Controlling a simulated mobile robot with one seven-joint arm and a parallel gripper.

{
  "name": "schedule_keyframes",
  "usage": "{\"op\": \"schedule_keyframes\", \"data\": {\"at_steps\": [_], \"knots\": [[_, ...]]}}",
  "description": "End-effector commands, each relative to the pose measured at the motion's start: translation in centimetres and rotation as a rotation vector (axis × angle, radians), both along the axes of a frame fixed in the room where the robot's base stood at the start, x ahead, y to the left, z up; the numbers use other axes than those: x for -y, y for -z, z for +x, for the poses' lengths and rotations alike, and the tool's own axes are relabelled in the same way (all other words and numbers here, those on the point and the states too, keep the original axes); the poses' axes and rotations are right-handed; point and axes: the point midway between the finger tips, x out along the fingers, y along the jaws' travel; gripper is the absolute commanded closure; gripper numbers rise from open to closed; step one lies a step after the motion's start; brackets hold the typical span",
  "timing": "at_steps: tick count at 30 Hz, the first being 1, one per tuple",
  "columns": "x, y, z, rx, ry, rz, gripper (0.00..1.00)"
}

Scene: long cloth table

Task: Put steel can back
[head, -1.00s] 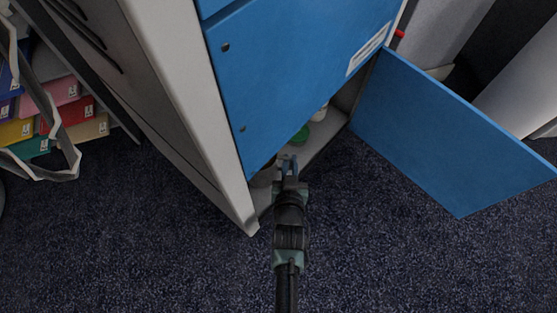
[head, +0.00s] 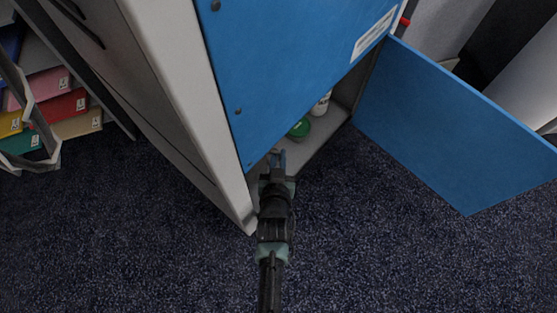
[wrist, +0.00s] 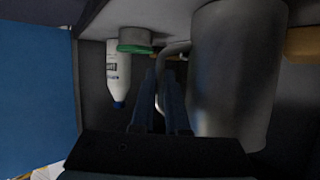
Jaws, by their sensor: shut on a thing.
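The steel can (wrist: 235,75) is a large grey metal cylinder with a curved handle, on the right of the wrist view, which appears upside down. My gripper (wrist: 160,85) is shut on the handle, with its fingers beside the can's body. In the head view my gripper (head: 277,158) is at the open lower compartment of the blue-fronted cabinet (head: 300,60), near its left side. The can is mostly hidden there by the cabinet and gripper. The can's base is close to the compartment floor (head: 325,132); I cannot tell whether it touches.
A green-lidded container (head: 300,128) and a white bottle (head: 321,104) with a blue cap stand inside, right of my gripper in the head view. The blue door (head: 455,130) hangs open to the right. A yellowish object (wrist: 303,43) lies beyond the can. Carpet in front is clear.

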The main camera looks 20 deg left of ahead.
Motion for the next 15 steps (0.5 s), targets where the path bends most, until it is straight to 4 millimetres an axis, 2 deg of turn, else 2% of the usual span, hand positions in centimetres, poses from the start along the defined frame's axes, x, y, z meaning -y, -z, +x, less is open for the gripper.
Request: {"op": "schedule_keyframes", "data": {"at_steps": [3, 15], "knots": [[-0.1, 0.55, 0.22, 0.009, 0.001, 0.005, 1.0], [-0.07, 0.72, 0.2, 0.009, 0.001, 0.005, 1.0]]}}
